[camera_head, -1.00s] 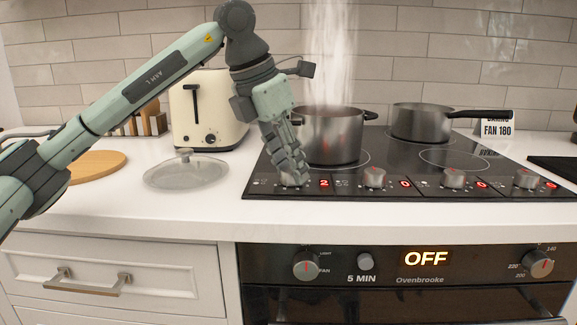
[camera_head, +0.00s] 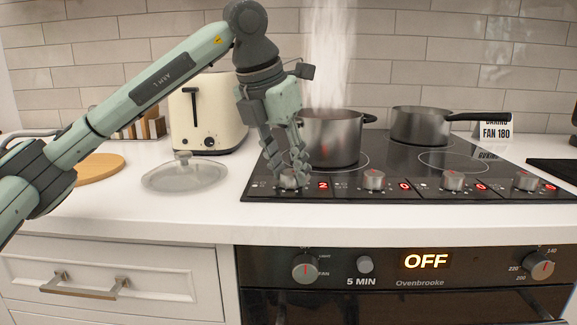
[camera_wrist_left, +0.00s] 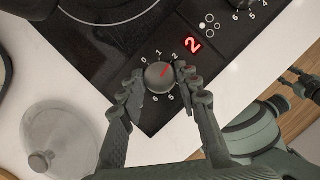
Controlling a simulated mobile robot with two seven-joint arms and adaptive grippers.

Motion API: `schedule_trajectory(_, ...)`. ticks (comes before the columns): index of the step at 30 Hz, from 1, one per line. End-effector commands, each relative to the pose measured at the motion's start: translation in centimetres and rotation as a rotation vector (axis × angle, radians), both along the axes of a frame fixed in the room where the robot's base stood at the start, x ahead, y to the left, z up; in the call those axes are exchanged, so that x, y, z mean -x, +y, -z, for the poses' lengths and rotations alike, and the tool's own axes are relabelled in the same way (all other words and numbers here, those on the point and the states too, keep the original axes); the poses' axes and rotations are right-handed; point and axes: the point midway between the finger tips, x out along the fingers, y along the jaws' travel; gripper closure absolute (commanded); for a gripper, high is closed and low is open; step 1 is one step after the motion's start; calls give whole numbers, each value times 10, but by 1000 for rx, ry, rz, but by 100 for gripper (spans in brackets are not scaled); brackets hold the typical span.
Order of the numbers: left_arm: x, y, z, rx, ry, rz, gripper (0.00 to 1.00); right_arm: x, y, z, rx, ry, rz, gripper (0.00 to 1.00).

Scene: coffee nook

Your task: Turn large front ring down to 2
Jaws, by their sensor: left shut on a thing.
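The leftmost hob knob (camera_head: 290,180) is a round grey knob on the front strip of the black hob (camera_head: 400,192). In the left wrist view this knob (camera_wrist_left: 160,77) has a red pointer line aimed close to the printed 2. The red display (camera_wrist_left: 193,41) beside it reads 2, and it also reads 2 in the head view (camera_head: 323,185). My left gripper (camera_head: 288,177) comes down from above with a finger on each side of the knob. In the wrist view both fingertips (camera_wrist_left: 159,80) are closed against the knob's sides.
A steaming pot (camera_head: 333,140) stands just behind the knob, and a saucepan (camera_head: 420,124) stands at the back right. Other hob knobs (camera_head: 374,180) line the front to the right. A glass lid (camera_head: 184,174) lies on the counter left of the hob, before a cream toaster (camera_head: 208,112).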

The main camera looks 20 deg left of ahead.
Motion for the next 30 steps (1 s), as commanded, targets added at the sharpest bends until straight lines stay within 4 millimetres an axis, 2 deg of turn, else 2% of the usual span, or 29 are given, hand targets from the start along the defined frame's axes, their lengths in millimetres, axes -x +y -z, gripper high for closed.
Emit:
schedule_trajectory(1,0,0,0,0,-1,0,96,0,0,0,0,1,0,60)
schedule_trajectory(2,0,0,0,0,-1,0,64,0,0,1,0,2,0,60)
schedule_trajectory(6,0,0,0,0,-1,0,47,1,0,2,0,5,1,60)
schedule_trajectory(17,1,1,-4,1,-1,1,46,3,0,4,-1,9,0,60)
schedule_trajectory(20,5,2,-16,2,-4,1,46,2,0,3,0,7,0,60)
schedule_trajectory(30,31,10,-81,2,-4,1,46,1,0,3,0,5,0,60)
